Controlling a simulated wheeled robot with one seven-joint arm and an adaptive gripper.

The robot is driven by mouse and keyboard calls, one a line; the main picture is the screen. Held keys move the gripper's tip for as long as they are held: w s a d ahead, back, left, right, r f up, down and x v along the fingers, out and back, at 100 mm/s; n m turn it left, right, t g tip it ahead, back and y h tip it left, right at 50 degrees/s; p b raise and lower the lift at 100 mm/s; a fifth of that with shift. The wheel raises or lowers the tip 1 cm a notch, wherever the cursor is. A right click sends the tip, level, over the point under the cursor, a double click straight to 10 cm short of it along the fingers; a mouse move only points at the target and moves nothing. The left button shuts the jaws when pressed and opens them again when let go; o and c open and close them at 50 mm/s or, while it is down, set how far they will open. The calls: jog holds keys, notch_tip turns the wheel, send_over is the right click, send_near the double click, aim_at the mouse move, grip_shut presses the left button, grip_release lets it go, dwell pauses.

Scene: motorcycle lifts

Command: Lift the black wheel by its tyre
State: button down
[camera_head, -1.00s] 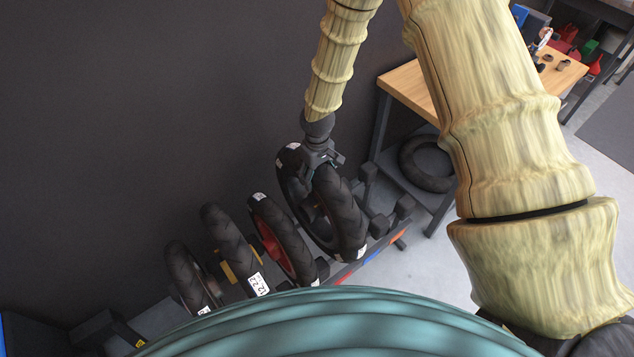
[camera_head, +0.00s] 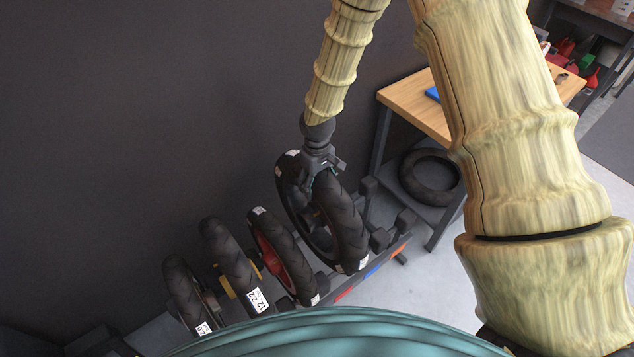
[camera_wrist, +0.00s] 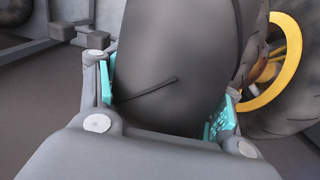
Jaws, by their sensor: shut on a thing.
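The black wheel (camera_head: 347,232) is the rightmost of several wheels in the row and stands upright at a tilt in the head view. My gripper (camera_head: 322,172) reaches down from above and is shut on the upper part of its tyre. In the wrist view the dark tyre (camera_wrist: 180,60) fills the space between the teal finger pads of my gripper (camera_wrist: 168,110), one pad on each side. The lower part of the wheel is near the rack; I cannot tell whether it touches it.
A wheel with a red rim (camera_head: 283,255) stands close on the left, with more wheels (camera_head: 232,265) beyond. Black rack posts (camera_head: 380,240) are at the right. A wooden-topped bench (camera_head: 405,100) with a loose tyre (camera_head: 430,177) below stands further right. A dark wall is behind.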

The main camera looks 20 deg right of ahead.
jog(key=shift+w+r, duration=0.1)
jog(key=shift+r, duration=0.2)
jog(key=shift+r+p, duration=4.7)
jog(key=shift+r, duration=1.75)
